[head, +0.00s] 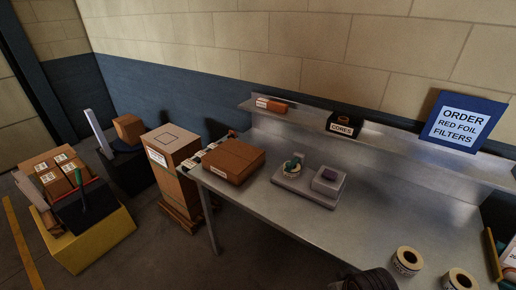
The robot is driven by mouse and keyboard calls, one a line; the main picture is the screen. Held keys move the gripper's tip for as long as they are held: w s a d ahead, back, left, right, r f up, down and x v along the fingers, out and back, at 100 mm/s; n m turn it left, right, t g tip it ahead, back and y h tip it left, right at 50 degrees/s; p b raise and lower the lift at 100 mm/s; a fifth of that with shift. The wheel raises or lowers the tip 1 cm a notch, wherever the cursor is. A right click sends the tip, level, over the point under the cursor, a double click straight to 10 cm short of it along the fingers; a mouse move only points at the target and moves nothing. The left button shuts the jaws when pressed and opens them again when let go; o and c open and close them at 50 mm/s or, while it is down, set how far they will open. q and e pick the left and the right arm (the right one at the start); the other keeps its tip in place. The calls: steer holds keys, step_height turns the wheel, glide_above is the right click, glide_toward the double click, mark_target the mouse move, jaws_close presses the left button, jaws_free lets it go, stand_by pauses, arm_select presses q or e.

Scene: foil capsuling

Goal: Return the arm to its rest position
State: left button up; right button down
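Neither gripper can be made out in the head view. A dark ribbed shape at the bottom edge, right of centre, looks like part of my own arm. It is cut off by the frame and shows no fingertips. The grey workbench (265,215) has a grey fixture (293,185) on it.
A brown carton (234,161) lies on the bench's left end. Two label rolls (407,260) (461,280) stand at front right. The back shelf holds an orange-brown box (271,105), a CORES box (345,123) and an order sign (461,121). Boxes stand on the floor at left. Mid-bench is clear.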

step_height(320, 180, down, 33)
steer(key=s+g, duration=0.1)
steer(key=s, duration=0.2)
steer(key=s+d+f, duration=0.2)
steer(key=s+f, duration=0.7)
steer(key=s, duration=0.2)
steer(key=s+d+f+g, duration=0.1)
steer(key=s+d+f, duration=0.1)
steer(key=s+f, duration=0.8)
steer(key=shift+s+f+g, duration=0.25)
steer(key=shift+s+g, duration=0.05)
steer(key=shift+s, duration=0.2)
